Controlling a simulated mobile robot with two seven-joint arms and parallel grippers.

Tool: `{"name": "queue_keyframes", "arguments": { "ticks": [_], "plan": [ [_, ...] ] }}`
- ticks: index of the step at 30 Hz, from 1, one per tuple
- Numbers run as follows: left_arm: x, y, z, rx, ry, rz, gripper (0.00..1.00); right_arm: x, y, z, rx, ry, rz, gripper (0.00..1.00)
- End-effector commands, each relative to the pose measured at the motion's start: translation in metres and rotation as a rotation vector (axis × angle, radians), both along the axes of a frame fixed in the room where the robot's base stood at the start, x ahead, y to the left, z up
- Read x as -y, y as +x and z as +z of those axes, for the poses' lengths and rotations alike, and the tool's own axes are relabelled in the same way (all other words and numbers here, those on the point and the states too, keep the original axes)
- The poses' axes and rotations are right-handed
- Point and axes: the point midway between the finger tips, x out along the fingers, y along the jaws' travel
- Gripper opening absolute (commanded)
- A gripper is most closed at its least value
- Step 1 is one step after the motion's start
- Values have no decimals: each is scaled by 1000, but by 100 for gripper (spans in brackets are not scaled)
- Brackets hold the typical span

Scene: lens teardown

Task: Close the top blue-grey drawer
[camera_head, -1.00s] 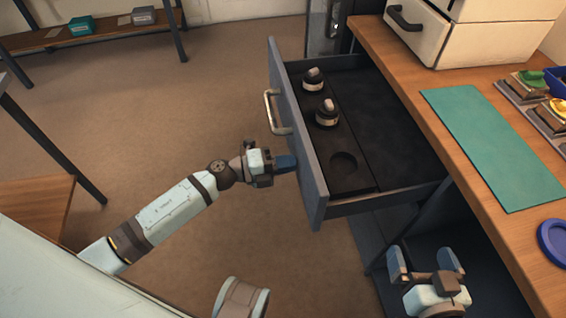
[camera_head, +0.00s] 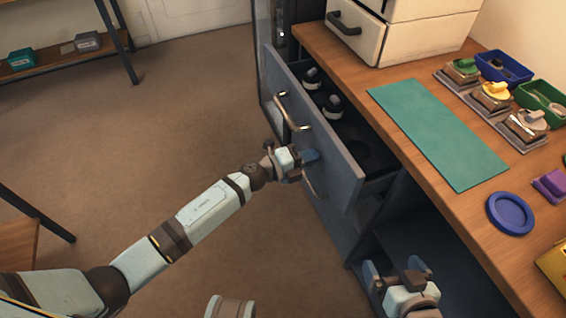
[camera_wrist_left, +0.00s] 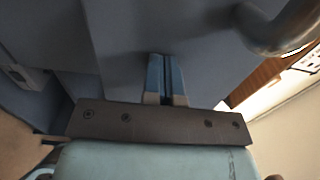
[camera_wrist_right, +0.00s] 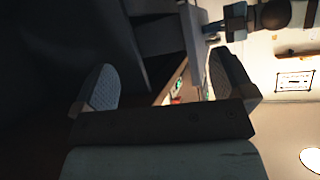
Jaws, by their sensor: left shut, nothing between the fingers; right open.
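The top blue-grey drawer (camera_head: 330,155) is partly open and juts out to the left from under the wooden bench. Its curved metal handle (camera_head: 288,112) is on the front face. Dark round lens parts (camera_head: 332,106) sit inside it, next to a round recess. My left gripper (camera_head: 310,156) is shut and empty, with its blue fingertips at the drawer front, right of and below the handle. In the left wrist view the shut fingers (camera_wrist_left: 166,75) point at the blue-grey face; contact is hard to tell. My right gripper (camera_head: 397,270) is open and empty, below the bench's front edge.
The wooden bench top (camera_head: 350,62) holds a teal mat (camera_head: 440,130), a blue round dish (camera_head: 510,213), several small coloured parts on trays, and bins. A cream cabinet (camera_head: 400,30) stands at the back. The floor left of the drawer is clear.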

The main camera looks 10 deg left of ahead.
Motion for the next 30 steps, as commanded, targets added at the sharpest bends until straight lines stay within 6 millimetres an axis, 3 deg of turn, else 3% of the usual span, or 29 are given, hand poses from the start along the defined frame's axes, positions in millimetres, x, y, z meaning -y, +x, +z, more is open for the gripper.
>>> {"name": "queue_keyframes", "arguments": {
  "ticks": [6,12,19,30],
  "plan": [
    [46,31,0,2,-1,-1,0,-2,3,1,15,6,3,100],
    [76,51,-1,1,-1,-1,0,-9,7,9,65,33,16,100],
    [93,63,-1,-1,-1,0,0,-11,17,29,135,50,27,100],
    [98,67,2,3,-2,2,0,-16,14,27,131,62,31,100]
  ]
}}
